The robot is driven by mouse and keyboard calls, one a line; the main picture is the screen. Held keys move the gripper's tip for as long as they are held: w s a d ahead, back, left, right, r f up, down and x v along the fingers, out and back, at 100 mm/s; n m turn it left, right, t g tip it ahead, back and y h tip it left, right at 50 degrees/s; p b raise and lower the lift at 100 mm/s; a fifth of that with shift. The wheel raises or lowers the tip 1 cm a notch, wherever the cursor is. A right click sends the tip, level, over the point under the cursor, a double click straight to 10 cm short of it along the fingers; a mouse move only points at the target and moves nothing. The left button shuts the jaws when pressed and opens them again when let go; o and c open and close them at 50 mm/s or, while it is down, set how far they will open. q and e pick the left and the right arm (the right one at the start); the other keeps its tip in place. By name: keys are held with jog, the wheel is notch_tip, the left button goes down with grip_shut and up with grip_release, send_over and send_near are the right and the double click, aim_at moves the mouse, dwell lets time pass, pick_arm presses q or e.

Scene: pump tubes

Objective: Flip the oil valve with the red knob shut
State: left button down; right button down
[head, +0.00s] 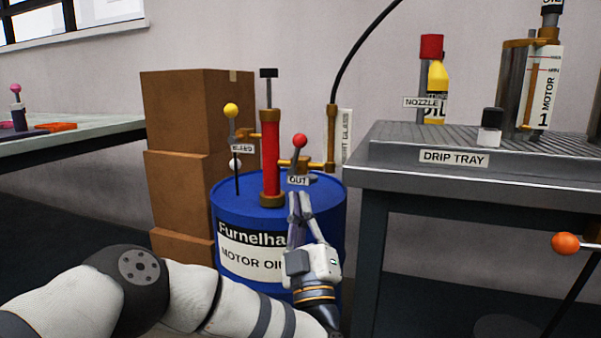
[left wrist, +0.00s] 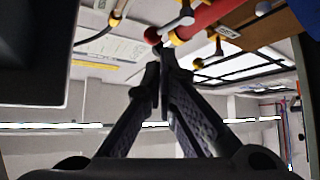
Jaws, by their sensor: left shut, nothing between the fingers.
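The red knob (head: 299,140) tops a short, nearly upright lever above the OUT label (head: 298,181). It stands right of the red pump tube (head: 270,150) on the blue oil drum (head: 230,220). My left gripper (head: 301,198) points up in front of the drum, with its fingertips just below the OUT label. The fingers are shut and empty. In the left wrist view my fingertips (left wrist: 160,58) come together just below a small red end, which looks like the red knob (left wrist: 152,36). I cannot tell whether they touch it. My right gripper is not in view.
A brass post (head: 331,140) with a black hose stands on the right. Cardboard boxes (head: 185,115) are stacked behind left. The drip tray table (head: 400,180) is close on the right.

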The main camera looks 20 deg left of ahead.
pick_arm(q)
jog(key=v, duration=0.3)
jog(key=shift+s+f, duration=0.2)
jog(key=shift+f, duration=0.05)
